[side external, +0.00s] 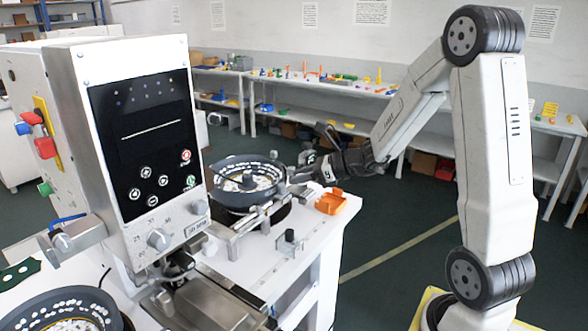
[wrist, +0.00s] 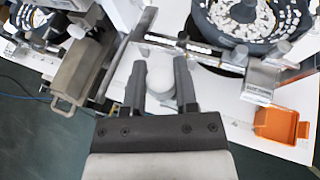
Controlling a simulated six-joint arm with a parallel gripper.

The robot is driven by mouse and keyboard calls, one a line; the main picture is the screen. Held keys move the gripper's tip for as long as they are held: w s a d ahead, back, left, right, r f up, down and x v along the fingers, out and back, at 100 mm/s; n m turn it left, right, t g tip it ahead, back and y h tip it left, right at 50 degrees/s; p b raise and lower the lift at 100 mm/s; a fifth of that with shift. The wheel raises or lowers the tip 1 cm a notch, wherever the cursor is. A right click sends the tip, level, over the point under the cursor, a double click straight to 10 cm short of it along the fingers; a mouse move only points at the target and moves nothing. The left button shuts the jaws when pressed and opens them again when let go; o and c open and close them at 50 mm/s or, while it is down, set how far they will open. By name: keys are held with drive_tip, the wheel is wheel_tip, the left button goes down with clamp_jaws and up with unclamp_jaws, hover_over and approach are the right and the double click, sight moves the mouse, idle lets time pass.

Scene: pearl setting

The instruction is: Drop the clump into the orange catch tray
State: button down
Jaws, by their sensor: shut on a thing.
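The orange catch tray (side external: 331,202) sits on the white bench at its right edge, just below my gripper (side external: 303,176) in the side view. In the wrist view the tray (wrist: 283,124) lies to the lower right, clear of the fingers. My gripper (wrist: 160,74) is shut on a pale, rounded thing (wrist: 160,72) between its dark fingers, which I take to be the clump; its detail is hard to make out. In the side view the clump cannot be made out at the jaws. My gripper is not over the tray.
A dark round bowl with white pearls (side external: 247,181) stands left of my gripper, with metal rails (side external: 262,215) before it. The control panel machine (side external: 140,150) stands at left.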

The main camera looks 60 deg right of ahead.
drive_tip(key=w+d+f, duration=0.1)
drive_tip(key=d+f, duration=0.1)
drive_tip(key=d, duration=0.7)
drive_tip(key=w+d+f, duration=0.2)
drive_tip(key=d, duration=0.7)
drive_tip(key=w+d+f, duration=0.1)
drive_tip(key=d+f, duration=0.1)
drive_tip(key=d, duration=0.7)
drive_tip(key=shift+w+f, duration=0.35)
drive_tip(key=shift+w, duration=0.05)
drive_tip(key=shift+f, duration=0.15)
drive_tip(key=shift+f, duration=2.85)
drive_tip(key=shift+c, duration=1.5)
unclamp_jaws()
